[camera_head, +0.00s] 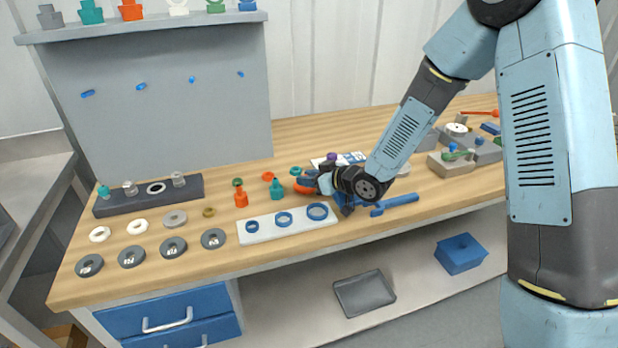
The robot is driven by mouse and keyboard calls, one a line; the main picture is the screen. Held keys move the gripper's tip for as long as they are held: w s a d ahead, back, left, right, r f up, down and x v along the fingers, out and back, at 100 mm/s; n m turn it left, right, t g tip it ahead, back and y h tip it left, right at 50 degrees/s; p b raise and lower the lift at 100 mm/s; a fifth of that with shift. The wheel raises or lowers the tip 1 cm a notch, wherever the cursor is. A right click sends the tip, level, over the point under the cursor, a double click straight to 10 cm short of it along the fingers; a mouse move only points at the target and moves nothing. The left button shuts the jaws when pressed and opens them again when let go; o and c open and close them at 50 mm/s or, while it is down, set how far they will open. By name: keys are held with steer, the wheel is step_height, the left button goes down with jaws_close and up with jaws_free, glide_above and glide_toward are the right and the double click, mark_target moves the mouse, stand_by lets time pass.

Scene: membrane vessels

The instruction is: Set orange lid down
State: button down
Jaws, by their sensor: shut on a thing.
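My gripper (306,182) is low over the middle of the bench, its fingers pointing left. It is shut on the orange lid (302,189), which shows as an orange edge at the fingertips; the fingers hide the rest. I cannot tell whether the lid touches the bench top. A smaller orange ring-like piece (268,176) lies on the bench to the left. A teal vessel (277,190) stands just left of my gripper, and an orange vessel (241,198) stands further left.
A white plate with blue rings (263,236) lies in front of my gripper. A teal ring (296,171) and a purple piece (332,158) are close behind it. Blue tools (396,203) lie right. Several grey discs (172,247) lie left. Bare wood shows behind the vessels.

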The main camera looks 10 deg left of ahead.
steer(key=shift+s+f, duration=0.15)
steer(key=shift+f, duration=0.25)
steer(key=c, duration=0.9)
jaws_free()
steer(key=shift+s+d+f, duration=0.1)
steer(key=shift+f, duration=0.05)
steer(key=shift+o, duration=0.2)
steer(key=shift+r, duration=0.55)
steer(key=v, duration=1.2)
steer(key=shift+w+r, duration=0.2)
